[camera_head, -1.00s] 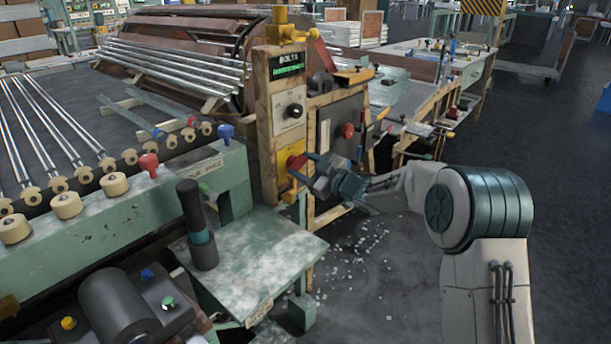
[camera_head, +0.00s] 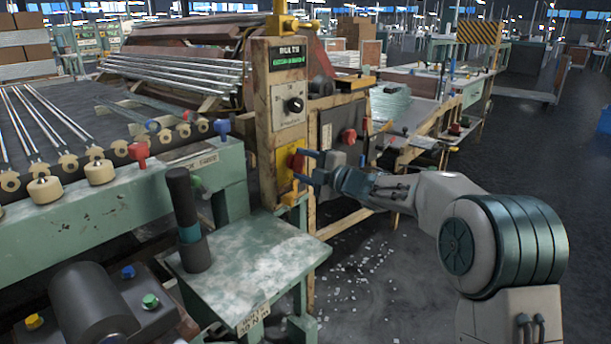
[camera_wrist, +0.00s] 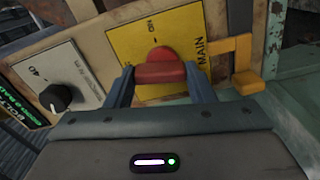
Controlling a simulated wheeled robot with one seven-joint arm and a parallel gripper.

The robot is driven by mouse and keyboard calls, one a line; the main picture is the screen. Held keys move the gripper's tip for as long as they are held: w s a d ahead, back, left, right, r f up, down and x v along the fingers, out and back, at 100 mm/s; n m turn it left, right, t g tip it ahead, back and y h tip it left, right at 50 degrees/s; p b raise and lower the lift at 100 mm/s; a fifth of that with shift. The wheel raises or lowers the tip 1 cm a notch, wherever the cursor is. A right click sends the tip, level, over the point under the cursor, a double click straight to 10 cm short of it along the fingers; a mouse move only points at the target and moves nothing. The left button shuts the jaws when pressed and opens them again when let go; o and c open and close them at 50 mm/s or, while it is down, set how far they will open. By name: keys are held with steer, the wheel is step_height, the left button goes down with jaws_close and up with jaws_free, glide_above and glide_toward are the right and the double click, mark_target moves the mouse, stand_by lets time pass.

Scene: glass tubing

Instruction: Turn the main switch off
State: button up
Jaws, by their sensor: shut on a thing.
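The main switch is a red rotary handle (camera_wrist: 160,68) on a yellow plate (camera_wrist: 125,45) marked "ON" and "MAIN" in the wrist view. In the head view the yellow plate (camera_head: 284,168) sits low on the front of a wooden control post. My gripper (camera_wrist: 159,76) has its two fingers on either side of the red handle's bar and is shut on it. The bar lies crosswise between the fingertips. In the head view my gripper (camera_head: 303,166) reaches the plate from the right, and the handle is partly hidden by the fingers.
Above the plate are a black knob (camera_head: 295,104) and a green-lit display (camera_head: 288,56). A yellow bracket (camera_wrist: 243,65) juts out beside the plate. A green table (camera_head: 245,270) with a black cylinder (camera_head: 183,205) stands in front. Glass shards lie on the floor.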

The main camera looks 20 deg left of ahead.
steer(key=shift+s+a+f+n+b, duration=0.1)
steer(key=shift+f+n+b, duration=0.05)
steer(key=shift+n+b, duration=0.8)
steer(key=shift+n, duration=0.35)
steer(key=o, duration=1)
steer(key=shift+s, duration=0.1)
steer(key=shift+p+v, duration=1.35)
steer(key=shift+v, duration=5.55)
